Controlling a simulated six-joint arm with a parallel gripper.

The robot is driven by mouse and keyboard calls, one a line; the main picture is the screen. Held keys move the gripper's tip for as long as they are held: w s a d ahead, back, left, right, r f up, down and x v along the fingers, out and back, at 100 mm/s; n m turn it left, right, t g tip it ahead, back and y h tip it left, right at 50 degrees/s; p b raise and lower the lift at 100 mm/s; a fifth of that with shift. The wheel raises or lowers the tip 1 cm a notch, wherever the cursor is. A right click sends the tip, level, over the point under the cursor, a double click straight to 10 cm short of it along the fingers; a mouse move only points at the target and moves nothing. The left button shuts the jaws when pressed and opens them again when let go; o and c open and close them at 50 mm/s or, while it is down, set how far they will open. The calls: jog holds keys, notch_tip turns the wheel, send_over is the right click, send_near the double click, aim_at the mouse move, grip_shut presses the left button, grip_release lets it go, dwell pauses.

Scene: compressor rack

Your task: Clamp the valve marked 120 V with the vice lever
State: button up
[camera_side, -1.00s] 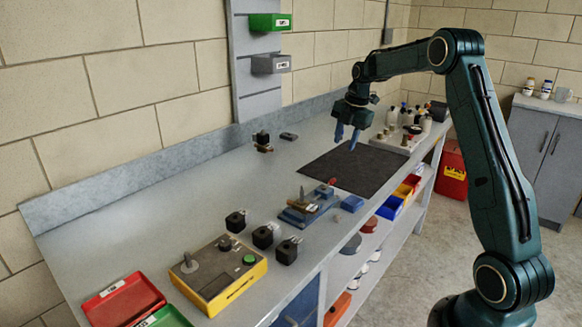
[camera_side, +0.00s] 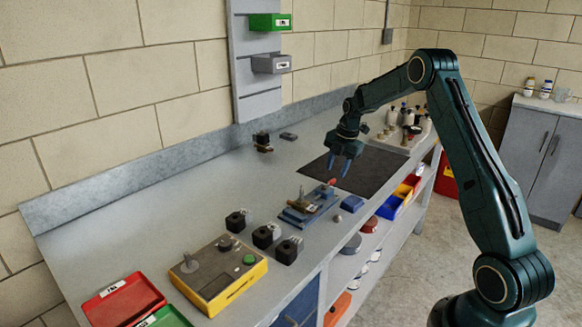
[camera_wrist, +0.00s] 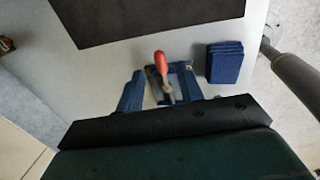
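The blue vice (camera_side: 298,214) stands mid-bench, with a small brass-coloured part (camera_side: 309,207) in or on it. The red-handled lever is at its far end (camera_side: 332,182); its red handle (camera_wrist: 159,62) also shows in the wrist view. My gripper (camera_side: 341,170) hangs just above and beyond the lever. Its blue fingers are apart, with the handle showing between them in the wrist view (camera_wrist: 160,88); I see no contact. Three black-bodied valves (camera_side: 236,220) (camera_side: 263,236) (camera_side: 287,250) stand left of the vice. No 120 V marking is readable.
A yellow test box (camera_side: 220,273) and red tray (camera_side: 124,300) are at the near left. A blue block stack (camera_side: 352,203) sits right of the vice. The dark mat (camera_side: 370,172) lies beyond, mostly clear. Bottles (camera_side: 408,116) stand at the far end.

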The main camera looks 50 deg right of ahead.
aim_at(334, 179)
jog(key=shift+w+f, duration=0.2)
jog(key=shift+f, duration=0.7)
jog(key=shift+w+f, duration=0.15)
jog(key=shift+f, duration=0.75)
grip_shut()
